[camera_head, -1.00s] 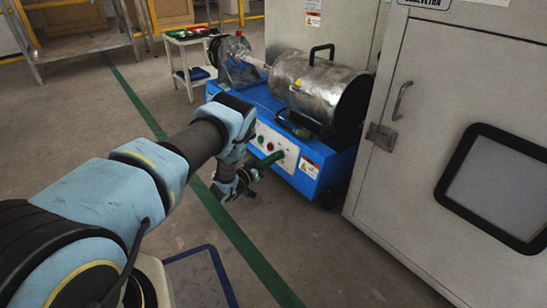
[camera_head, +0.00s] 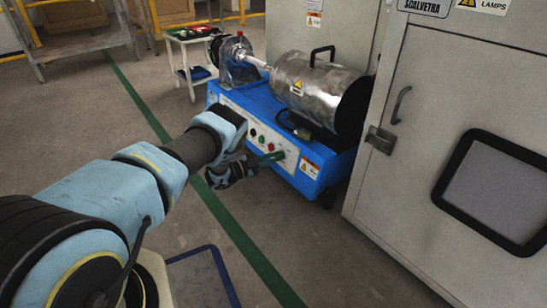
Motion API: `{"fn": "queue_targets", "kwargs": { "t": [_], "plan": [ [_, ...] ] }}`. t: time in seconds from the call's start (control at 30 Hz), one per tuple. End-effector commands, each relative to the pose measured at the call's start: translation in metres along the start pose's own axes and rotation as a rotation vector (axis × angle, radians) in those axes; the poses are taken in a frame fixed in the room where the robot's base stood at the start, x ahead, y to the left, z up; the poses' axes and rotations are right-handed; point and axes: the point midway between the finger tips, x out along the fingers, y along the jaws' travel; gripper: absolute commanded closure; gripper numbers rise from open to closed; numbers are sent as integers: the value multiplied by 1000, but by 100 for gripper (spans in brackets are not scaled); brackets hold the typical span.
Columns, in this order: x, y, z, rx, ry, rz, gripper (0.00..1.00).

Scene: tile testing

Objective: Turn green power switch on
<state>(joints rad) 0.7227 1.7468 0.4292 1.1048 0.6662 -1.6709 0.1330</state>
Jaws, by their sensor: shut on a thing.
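The green power switch (camera_head: 271,158) is on the white front panel of the blue machine (camera_head: 322,170), near its right end. It shows as a dark green elongated piece. My gripper (camera_head: 257,163) is in front of the panel, reaching in from the left with its fingertips at the switch. The gripper is shut on the switch. The fingertips are small and dark, so their exact hold and the switch's on or off position cannot be made out.
A metal cylinder (camera_head: 318,88) lies on the machine. A grey cabinet (camera_head: 415,190) stands close on the right. A small cart (camera_head: 192,65) is behind. The floor left of the machine is clear.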

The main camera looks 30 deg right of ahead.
Motion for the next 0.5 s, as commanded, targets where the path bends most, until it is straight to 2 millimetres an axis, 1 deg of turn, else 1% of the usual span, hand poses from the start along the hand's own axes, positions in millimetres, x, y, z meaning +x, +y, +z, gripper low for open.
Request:
{"fn": "queue_targets", "kwargs": {
  "t": [0.23, 0.5],
  "plan": [
    [-1, 0, 1, 103, -3, 35, 100],
    [-1, 0, 1, 146, -4, 48, 100]
  ]
}}
